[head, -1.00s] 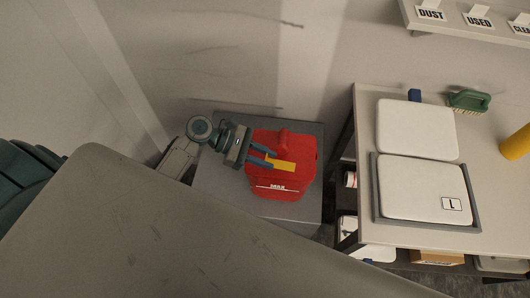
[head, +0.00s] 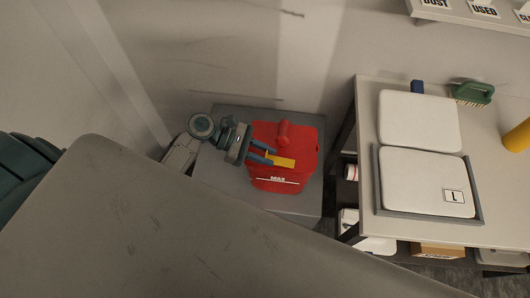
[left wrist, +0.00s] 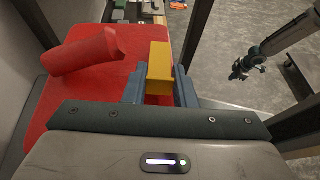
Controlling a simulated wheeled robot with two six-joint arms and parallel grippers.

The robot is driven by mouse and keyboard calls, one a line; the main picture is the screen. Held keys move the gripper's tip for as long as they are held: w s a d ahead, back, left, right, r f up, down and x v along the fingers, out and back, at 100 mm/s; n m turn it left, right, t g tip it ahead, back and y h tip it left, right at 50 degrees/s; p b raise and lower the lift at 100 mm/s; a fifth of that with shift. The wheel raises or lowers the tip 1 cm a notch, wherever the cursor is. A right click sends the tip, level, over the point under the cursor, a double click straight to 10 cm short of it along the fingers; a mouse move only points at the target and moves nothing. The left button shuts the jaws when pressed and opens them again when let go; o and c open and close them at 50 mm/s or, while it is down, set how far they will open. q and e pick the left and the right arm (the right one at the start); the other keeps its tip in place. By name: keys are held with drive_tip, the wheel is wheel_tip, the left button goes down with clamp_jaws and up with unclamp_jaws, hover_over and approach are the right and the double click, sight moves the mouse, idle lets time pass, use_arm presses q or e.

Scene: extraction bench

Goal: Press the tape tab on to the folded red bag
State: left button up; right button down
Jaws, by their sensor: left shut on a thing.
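The folded red bag (head: 296,146) stands on a grey stand, with its rolled red top (head: 283,134) sticking up. It also fills the left of the left wrist view (left wrist: 75,95). The yellow tape tab (head: 283,162) is at the bag's upper face, beside the roll. My left gripper (head: 268,153) is shut on the tape tab, which shows between its blue fingers in the left wrist view (left wrist: 160,62). I cannot tell whether the tab touches the bag. My right gripper (left wrist: 242,66) shows small at the right of the left wrist view, away from the bag; its jaws are unclear.
The grey stand (head: 228,185) has bare room left of the bag. A bench (head: 366,130) to the right holds white lids, a grey tray (head: 378,195) and a green brush (head: 472,92). A wall is behind, and a large grey surface (head: 150,230) fills the front.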

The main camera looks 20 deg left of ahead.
use_arm(q)
drive_tip(key=shift+f, duration=0.25)
idle(0.3)
drive_tip(key=shift+f, duration=0.3)
idle(1.1)
drive_tip(key=shift+s+f+p, duration=0.1)
drive_tip(key=shift+f+p, duration=0.1)
drive_tip(key=shift+p, duration=0.1)
idle(1.0)
drive_tip(key=o, duration=1)
drive_tip(key=shift+r, duration=0.1)
